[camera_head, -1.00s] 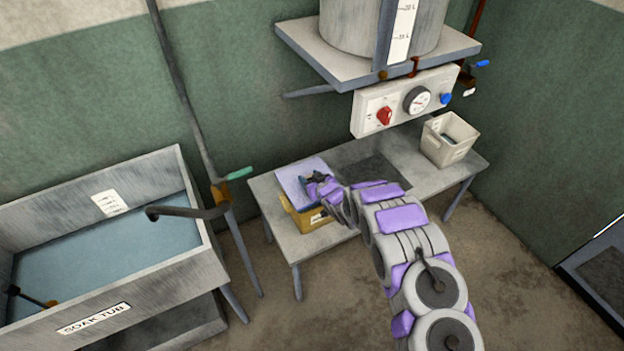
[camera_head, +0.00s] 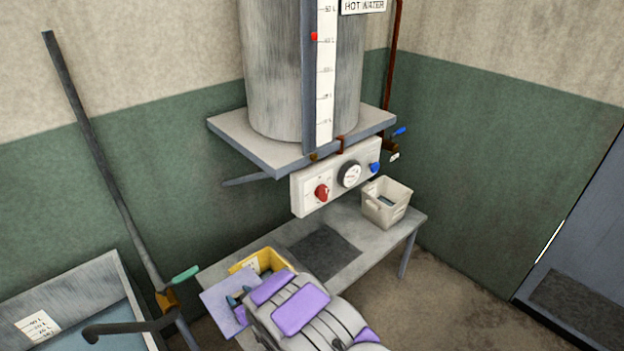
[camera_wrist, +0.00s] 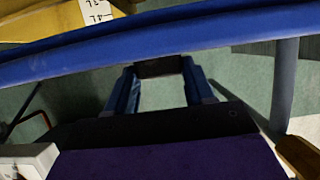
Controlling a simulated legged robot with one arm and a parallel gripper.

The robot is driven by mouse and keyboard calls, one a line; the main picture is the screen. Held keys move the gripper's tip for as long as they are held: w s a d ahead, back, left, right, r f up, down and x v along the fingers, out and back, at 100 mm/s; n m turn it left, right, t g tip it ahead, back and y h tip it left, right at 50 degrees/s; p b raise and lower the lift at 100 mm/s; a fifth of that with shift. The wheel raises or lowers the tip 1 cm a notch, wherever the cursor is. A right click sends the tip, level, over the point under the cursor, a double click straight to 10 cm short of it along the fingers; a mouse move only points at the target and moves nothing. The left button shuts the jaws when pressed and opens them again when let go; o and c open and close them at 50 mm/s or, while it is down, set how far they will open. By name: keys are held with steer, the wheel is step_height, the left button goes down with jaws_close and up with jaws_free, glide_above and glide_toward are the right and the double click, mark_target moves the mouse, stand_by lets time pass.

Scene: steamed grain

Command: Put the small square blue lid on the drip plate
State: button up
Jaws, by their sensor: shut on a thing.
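The square lid (camera_head: 222,291) looks pale blue-lavender in the head view. It is held tilted at the front left of the yellow box (camera_head: 270,258), partly covering it. My gripper (camera_head: 240,301) is shut on the lid; my arm hides part of the grip. In the wrist view, my gripper (camera_wrist: 160,78) has a dark piece between its blue fingers, and a long blue edge (camera_wrist: 160,42) crosses the view, probably the lid's. The drip plate (camera_head: 323,254) appears to be the dark square lying flat on the bench, right of the box, with nothing on it.
The grey bench (camera_head: 372,244) stands below a control panel (camera_head: 335,178) and a tank shelf (camera_head: 300,140), which overhang its back. A pale bin (camera_head: 386,203) stands at the bench's right end. A tub (camera_head: 65,305) and a pipe with a green handle (camera_head: 184,274) are at left.

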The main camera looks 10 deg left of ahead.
steer(key=w+d+r+m+t+h, duration=0.2)
steer(key=w+d+r, duration=0.4)
steer(key=d, duration=0.5)
steer(key=w+d+r+m+t+h, duration=0.1)
steer(key=w+d+r+m+h, duration=0.15)
steer(key=w+d+r, duration=0.6)
steer(key=s+d+r+m+h, duration=0.1)
steer(key=d+r+h, duration=0.1)
steer(key=d, duration=0.6)
steer(key=s+d+r+m+t+h, duration=0.1)
steer(key=s+d+r+m, duration=0.1)
steer(key=d+r, duration=0.3)
steer(key=s+d+r+m+h, duration=0.2)
steer(key=d+r, duration=0.2)
steer(key=d, duration=0.9)
steer(key=shift+s+r+t+h, duration=0.2)
steer(key=shift+s+t+h, duration=0.05)
steer(key=shift+t+h, duration=0.15)
